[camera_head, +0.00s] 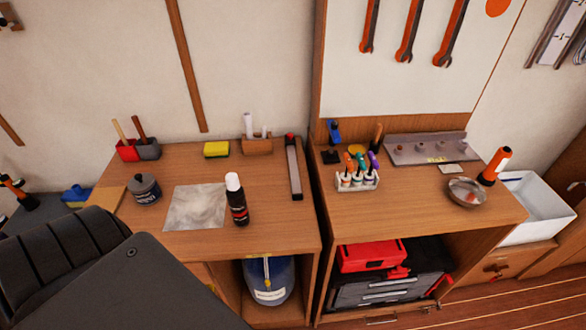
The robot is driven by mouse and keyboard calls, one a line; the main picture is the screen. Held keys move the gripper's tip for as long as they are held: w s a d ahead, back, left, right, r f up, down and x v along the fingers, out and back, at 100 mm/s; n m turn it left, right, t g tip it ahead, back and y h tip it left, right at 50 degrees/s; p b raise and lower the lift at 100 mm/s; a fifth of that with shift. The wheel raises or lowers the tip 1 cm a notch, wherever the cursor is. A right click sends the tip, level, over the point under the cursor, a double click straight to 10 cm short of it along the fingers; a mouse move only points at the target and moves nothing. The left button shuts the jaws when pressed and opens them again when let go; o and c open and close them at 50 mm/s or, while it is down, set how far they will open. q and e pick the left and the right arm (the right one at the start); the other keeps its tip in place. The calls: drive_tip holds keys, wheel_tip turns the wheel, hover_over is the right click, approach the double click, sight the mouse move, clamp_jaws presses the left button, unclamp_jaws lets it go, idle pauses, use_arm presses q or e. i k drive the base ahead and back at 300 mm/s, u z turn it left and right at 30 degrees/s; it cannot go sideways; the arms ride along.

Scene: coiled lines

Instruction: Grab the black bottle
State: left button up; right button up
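The black bottle (238,205) has a white cap and a label with small print. It stands upright near the front middle of the left wooden workbench (262,240), just right of a grey sheet. No gripper of mine shows in the head view. A large dark shape fills the lower left and hides part of the bench's left front.
A grey sheet (194,207) and a dark lidded jar (145,189) lie left of the bottle. A yellow sponge (216,149) and a long dark bar (294,168) are behind it. The right bench holds a rack of coloured-handled tools (357,180) and a bowl (466,192).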

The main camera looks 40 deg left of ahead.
sight(236, 193)
drive_tip(key=u, duration=3.55)
drive_tip(key=k, duration=1.4)
drive_tip(key=z, duration=2.2)
